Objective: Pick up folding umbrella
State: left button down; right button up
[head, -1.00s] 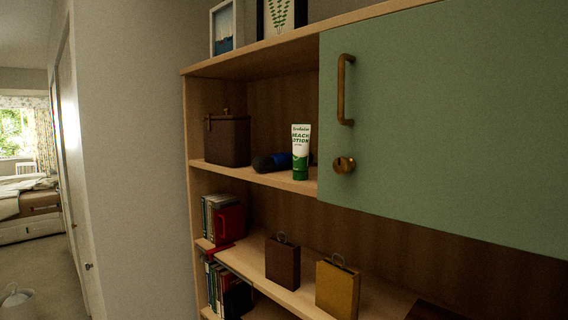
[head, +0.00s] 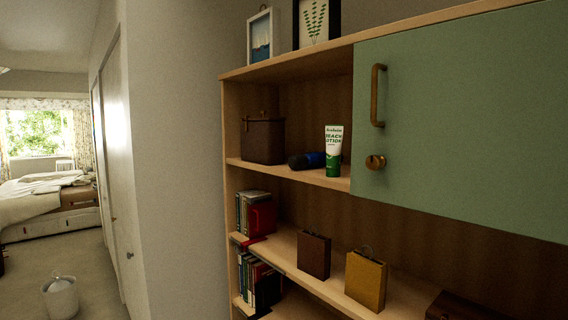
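A dark blue cylinder with a black end (head: 306,161), which looks like the folding umbrella, lies on its side on the upper open shelf. It is between a dark brown box and a white and green lotion tube (head: 333,150). The tube stands upright and partly covers its right end. Neither of my grippers is in the head view.
The brown box (head: 263,140) stands at the shelf's left. A green cabinet door (head: 460,120) with a brass handle is at right. Books (head: 249,213) and small boxes (head: 313,255) fill the shelf below. A white bin (head: 61,298) stands on open floor at left.

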aim_at(314, 159)
jog(key=u, duration=0.05)
jog(key=k, duration=0.3)
jog(key=u, duration=1.25)
jog(key=i, duration=1.35)
jog(key=z, duration=0.6)
